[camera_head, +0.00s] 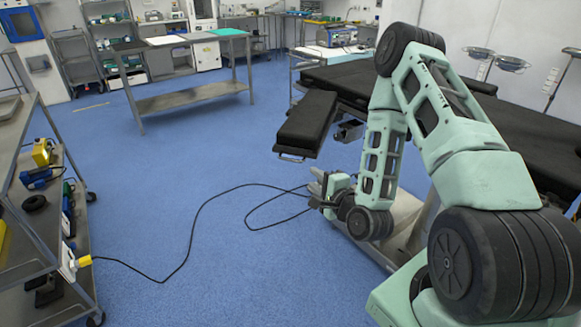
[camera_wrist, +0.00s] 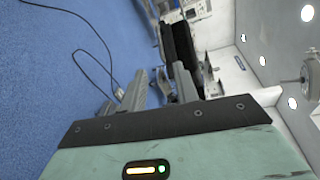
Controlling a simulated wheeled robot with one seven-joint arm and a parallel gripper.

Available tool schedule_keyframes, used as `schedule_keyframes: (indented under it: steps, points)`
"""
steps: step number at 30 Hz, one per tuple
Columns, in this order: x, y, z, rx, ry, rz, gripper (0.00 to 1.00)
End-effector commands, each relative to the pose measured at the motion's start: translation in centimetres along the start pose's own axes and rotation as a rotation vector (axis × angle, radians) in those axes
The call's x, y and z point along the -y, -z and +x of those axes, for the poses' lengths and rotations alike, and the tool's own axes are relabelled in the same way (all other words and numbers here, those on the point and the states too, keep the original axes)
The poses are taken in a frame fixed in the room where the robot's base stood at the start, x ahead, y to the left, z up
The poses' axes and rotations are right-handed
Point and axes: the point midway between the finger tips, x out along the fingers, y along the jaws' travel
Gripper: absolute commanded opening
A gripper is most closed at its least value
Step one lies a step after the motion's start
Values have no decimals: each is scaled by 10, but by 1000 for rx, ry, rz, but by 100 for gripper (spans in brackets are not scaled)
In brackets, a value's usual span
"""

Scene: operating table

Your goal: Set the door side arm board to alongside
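The door side arm board (camera_head: 306,122) is a long black padded board. It sticks out from the near side of the black operating table (camera_head: 350,82) toward the lower left of the head view, at an angle to the table's length. A thin metal handle or rail (camera_head: 291,157) shows under its near end. My gripper (camera_head: 318,187) is below and in front of the board, apart from it, near the table's base. In the wrist view its two fingers are spread with nothing between them, and the black board (camera_wrist: 181,45) shows beyond the fingertips.
A black cable (camera_head: 200,215) runs over the blue floor from the equipment cart (camera_head: 40,262) at left to near my gripper. A steel table (camera_head: 190,102) stands at the back. The floor left of the arm board is open.

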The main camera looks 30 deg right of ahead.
Motion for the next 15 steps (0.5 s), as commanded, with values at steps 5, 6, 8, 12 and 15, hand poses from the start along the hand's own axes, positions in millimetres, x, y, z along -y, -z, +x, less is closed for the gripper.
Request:
schedule_keyframes:
  steps: [5,6,8,12,15]
  points:
    - [-6,1,20,2,6,-3,30]
    - [-6,1,23,1,5,-3,30]
    - [-6,1,28,3,5,-4,30]
    - [-2,0,41,2,4,-2,30]
    - [2,-2,63,2,2,-2,30]
